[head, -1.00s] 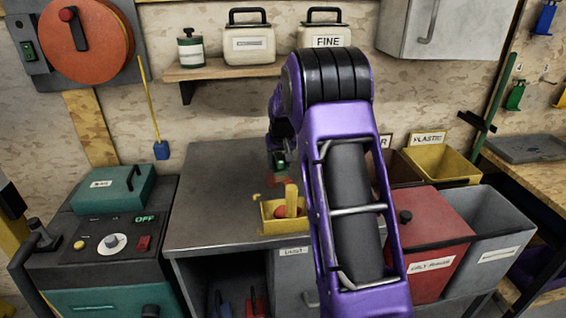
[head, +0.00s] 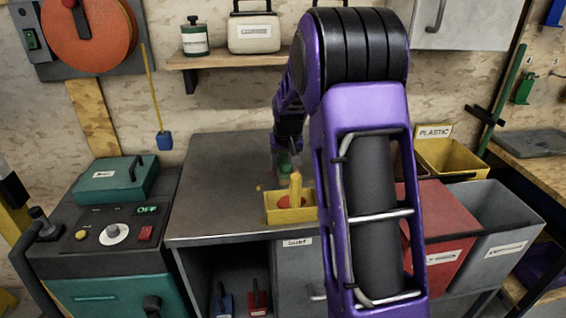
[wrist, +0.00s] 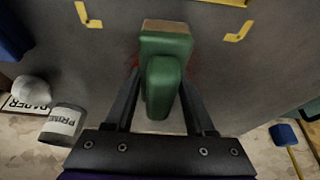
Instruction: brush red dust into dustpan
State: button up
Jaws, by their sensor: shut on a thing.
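My gripper (wrist: 160,105) is shut on a green brush (wrist: 165,85); its block end with a tan edge points away from my wrist. In the head view my gripper (head: 285,150) is low over the grey worktop, just behind the yellow dustpan (head: 278,217), and the brush is mostly hidden. The dustpan lies near the worktop's front edge with its tan handle raised. Red dust (head: 284,202) shows inside it. In the wrist view a faint red smear (wrist: 133,62) lies on the worktop beside the brush. The dustpan's edge (wrist: 225,2) is at the top.
Yellow corner marks (wrist: 238,33) lie on the worktop. A teal-topped machine (head: 115,180) is at left; red (head: 425,210), grey (head: 490,225) and yellow (head: 450,160) bins are at right. The worktop's left side is clear.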

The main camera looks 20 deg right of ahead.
jog(key=shift+s+a+r, duration=0.1)
jog(key=shift+s+a, duration=0.1)
jog(key=shift+s, duration=0.7)
jog(key=shift+w+a, duration=0.2)
jog(key=shift+a, duration=0.6)
jog(key=shift+w+d+p, duration=0.25)
jog(key=shift+w+p, duration=0.2)
jog(key=shift+w, duration=0.8)
jog(key=shift+w+d+p, duration=0.25)
jog(key=shift+w+p, duration=0.25)
jog(key=shift+w, duration=0.75)
jog(key=shift+w+d+p, duration=0.25)
jog(key=shift+w+p, duration=0.2)
jog(key=shift+w, duration=0.8)
jog(key=shift+r+p, duration=1.9)
jog(key=shift+r, duration=1.05)
notch_tip(320, 180, up, 3)
jog(key=shift+p, duration=1)
